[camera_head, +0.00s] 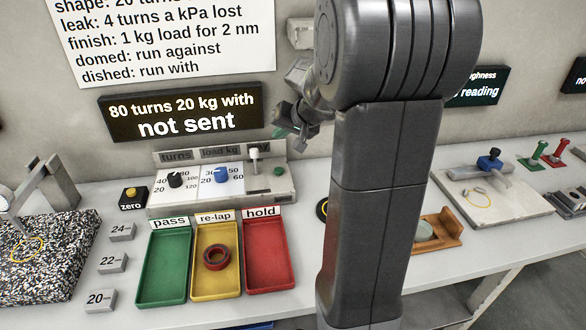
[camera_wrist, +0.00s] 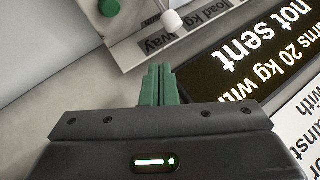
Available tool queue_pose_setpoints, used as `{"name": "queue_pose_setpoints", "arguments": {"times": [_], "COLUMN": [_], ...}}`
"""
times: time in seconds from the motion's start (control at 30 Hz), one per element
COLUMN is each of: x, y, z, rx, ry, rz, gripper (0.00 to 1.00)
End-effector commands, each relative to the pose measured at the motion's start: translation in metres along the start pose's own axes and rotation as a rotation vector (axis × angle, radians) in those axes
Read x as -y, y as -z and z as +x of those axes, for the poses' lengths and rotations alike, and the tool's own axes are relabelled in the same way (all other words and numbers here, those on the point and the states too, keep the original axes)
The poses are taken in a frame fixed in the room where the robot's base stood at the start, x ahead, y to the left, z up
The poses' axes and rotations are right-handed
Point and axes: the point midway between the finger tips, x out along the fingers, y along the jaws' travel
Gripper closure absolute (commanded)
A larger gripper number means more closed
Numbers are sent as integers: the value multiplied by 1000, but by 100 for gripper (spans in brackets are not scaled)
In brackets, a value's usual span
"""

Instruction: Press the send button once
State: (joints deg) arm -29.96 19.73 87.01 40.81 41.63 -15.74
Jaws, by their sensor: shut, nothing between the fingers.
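The control panel (camera_head: 222,196) stands on the bench against the wall. It has a black turns knob (camera_head: 176,180), a blue load knob (camera_head: 221,175) and a white lever (camera_head: 253,153). A round green button (camera_head: 278,171) is at its right end; I read no send label on it. The button shows at the top left of the wrist view (camera_wrist: 109,8), near the white lever tip (camera_wrist: 172,20). My gripper (camera_head: 279,133) is above the panel's right end, apart from the button. In the wrist view its green fingers (camera_wrist: 158,72) are shut and empty.
A wall display (camera_head: 183,112) reads "80 turns 20 kg with not sent". Green, yellow and red trays (camera_head: 167,295) sit before the panel; a dark red ring (camera_head: 217,257) lies in the yellow one. A zero button (camera_head: 132,195) stands left. My arm hides the middle bench.

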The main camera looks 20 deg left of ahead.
Motion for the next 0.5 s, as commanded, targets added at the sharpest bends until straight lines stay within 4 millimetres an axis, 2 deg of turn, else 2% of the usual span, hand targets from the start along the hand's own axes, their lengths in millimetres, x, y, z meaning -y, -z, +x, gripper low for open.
{"name": "queue_pose_setpoints", "arguments": {"times": [0.5], "x": [-4], "y": [-4], "z": [5], "rx": [0], "ry": [0], "rz": [0], "gripper": [100]}}
